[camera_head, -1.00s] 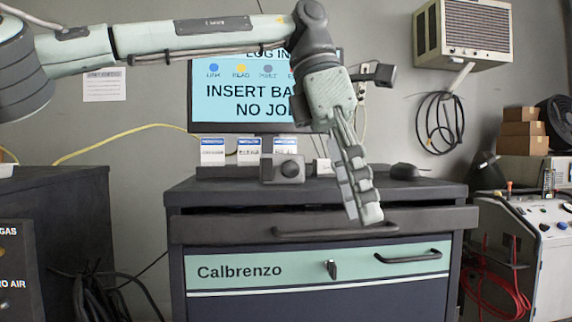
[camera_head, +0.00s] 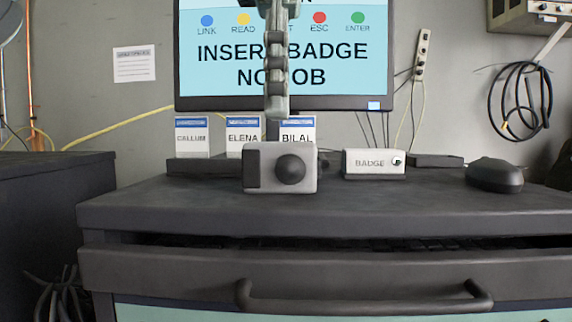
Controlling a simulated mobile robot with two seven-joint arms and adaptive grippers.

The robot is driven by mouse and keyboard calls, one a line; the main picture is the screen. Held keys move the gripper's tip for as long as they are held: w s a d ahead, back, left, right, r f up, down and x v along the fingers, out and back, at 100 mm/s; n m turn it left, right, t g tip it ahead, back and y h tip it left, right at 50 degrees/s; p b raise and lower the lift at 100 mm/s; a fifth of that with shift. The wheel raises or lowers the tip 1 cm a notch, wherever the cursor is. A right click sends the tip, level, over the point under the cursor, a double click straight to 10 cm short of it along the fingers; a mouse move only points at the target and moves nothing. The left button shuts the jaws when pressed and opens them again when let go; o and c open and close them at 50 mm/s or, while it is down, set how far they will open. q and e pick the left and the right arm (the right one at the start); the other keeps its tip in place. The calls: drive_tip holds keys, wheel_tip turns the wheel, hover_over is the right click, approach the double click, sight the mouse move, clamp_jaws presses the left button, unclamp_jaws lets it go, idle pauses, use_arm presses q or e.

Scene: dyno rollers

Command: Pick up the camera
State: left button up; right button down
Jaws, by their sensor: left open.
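The camera (camera_head: 265,179) is a small grey box with a dark round lens and a dark panel on its left side. It stands upright on the dark cabinet top (camera_head: 420,200), near the middle. My left gripper (camera_head: 277,108) hangs down from the top of the view, above and apart from the camera, in front of the monitor. It is seen edge-on, open, with nothing visible in it. Its upper part is cut off by the frame. My right gripper is not in view.
Behind the camera stand name cards (camera_head: 192,137) in a dark holder. A badge box (camera_head: 373,164) and a black mouse (camera_head: 494,175) lie to the right. The monitor (camera_head: 340,60) rises behind. The cabinet top's front is clear; a drawer handle (camera_head: 365,296) sticks out below.

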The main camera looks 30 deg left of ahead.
sight(280, 143)
use_arm(q)
drive_tip(key=shift+f, duration=0.55)
wheel_tip(280, 143, down, 4)
drive_tip(key=shift+w+r, duration=0.15)
drive_tip(key=shift+r, duration=0.1)
drive_tip(key=shift+f, duration=0.55)
clamp_jaws()
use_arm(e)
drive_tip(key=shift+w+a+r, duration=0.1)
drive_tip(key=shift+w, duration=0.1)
